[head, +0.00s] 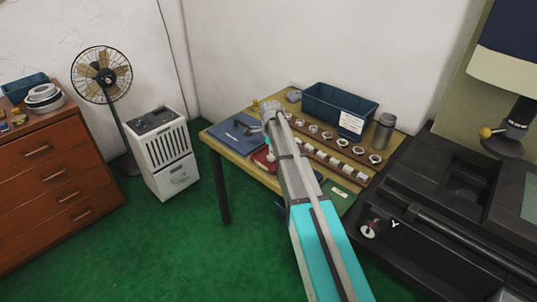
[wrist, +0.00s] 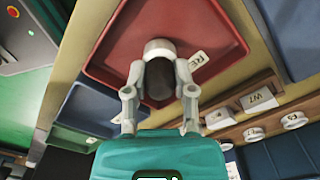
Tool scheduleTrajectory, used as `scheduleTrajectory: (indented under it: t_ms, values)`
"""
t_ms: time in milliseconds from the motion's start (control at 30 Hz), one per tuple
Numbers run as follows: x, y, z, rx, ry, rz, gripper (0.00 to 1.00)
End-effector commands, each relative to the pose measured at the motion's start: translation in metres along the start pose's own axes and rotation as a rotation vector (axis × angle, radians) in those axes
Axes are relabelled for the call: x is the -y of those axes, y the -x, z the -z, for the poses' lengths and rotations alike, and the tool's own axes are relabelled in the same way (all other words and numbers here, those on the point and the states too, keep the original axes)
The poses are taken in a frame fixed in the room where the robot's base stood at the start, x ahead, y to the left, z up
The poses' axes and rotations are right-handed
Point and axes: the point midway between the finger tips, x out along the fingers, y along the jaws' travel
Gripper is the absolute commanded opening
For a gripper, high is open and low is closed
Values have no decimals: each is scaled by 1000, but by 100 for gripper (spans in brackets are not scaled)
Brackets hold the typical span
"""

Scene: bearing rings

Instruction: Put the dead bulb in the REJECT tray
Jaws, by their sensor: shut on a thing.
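The bulb (wrist: 159,77), with a dark body and a pale rounded end, is between the fingers of my gripper (wrist: 160,92) in the wrist view. My gripper is shut on it. Behind the bulb in that view lies the red tray (wrist: 105,62), with a white label of which "RE" is readable. The bulb overlaps the tray in the picture; its height above the tray is hard to tell. In the head view the red tray (head: 260,160) shows only partly beside my arm, and the bulb cannot be made out.
A wooden rack (head: 333,150) holds several white-ringed pieces and labels. Behind it stand a blue bin (head: 338,103) and a grey flask (head: 383,131). A blue mat (head: 231,136) with a dark tool lies at the table's left. A black machine (head: 450,200) stands right.

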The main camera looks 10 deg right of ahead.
Motion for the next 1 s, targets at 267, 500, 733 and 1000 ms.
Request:
scheduleTrajectory:
  t_ms: [267, 500, 733, 1000]
  values:
    - [0, -1, 0, 0, 0, 0, 0]
    - [0, -2, 0, 0, -1, 0, 62]
    - [0, -2, 0, 0, -1, 0, 68]
    - [0, 0, 0, 0, -1, 0, 68]
